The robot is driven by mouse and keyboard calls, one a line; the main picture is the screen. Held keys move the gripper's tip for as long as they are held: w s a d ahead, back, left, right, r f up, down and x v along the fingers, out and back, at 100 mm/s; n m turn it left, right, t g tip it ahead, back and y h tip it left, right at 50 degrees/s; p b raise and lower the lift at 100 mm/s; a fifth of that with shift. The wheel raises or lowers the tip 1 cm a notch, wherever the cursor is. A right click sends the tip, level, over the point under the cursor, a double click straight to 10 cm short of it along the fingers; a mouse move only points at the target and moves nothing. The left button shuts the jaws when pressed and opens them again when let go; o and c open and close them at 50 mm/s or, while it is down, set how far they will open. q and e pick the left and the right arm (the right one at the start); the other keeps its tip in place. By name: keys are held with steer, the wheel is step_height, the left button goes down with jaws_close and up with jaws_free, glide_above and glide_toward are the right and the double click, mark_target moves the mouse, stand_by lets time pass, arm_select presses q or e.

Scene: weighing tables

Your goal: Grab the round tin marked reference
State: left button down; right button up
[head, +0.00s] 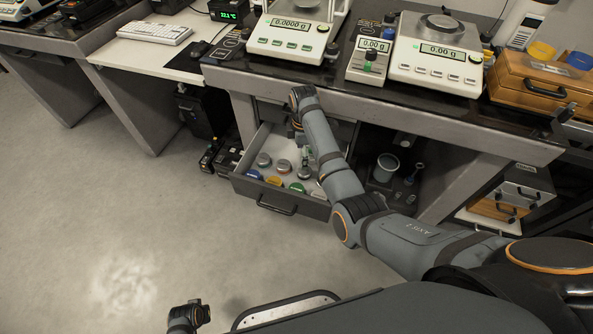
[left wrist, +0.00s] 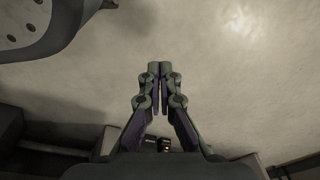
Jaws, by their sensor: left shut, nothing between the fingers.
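Several round tins stand in an open drawer (head: 240,187) in the head view: silver-lidded tins (head: 263,160) behind, and blue (head: 255,174), gold (head: 275,181) and green (head: 296,187) ones nearer the front. The lettering is too small to read, so I cannot tell which is marked reference. My right gripper (head: 304,153) points down over the right part of the drawer; its fingers are too small to tell open or shut. My left gripper shows in the left wrist view (left wrist: 158,70), shut and empty over bare floor, far from the drawer.
Balances (head: 290,35) and a wooden box (head: 540,83) stand on the dark bench above the drawer. The floor (head: 110,200) left of the drawer is clear.

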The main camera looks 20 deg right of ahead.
steer(key=b, duration=0.1)
glide_above(305, 171)
steer(key=f, duration=0.4)
steer(key=shift+w+a+f, duration=0.2)
steer(key=shift+w+a, duration=0.05)
steer(key=shift+a, duration=0.15)
steer(key=shift+f+b, duration=0.3)
steer(key=shift+f, duration=0.15)
steer(key=shift+d+f, duration=0.1)
steer(key=shift+f, duration=0.25)
steer(key=f, duration=0.1)
steer(key=f+b, duration=0.2)
steer(key=f, duration=0.1)
steer(key=shift+d, duration=0.35)
steer(key=shift+f, duration=0.15)
arm_select(q)
steer(key=w+d+r, duration=0.3)
steer(key=r, duration=0.8)
steer(key=shift+w+h, duration=0.4)
steer(key=shift+d+r, duration=0.1)
arm_select(e)
steer(key=shift+c, duration=0.4)
steer(key=c, duration=1.2)
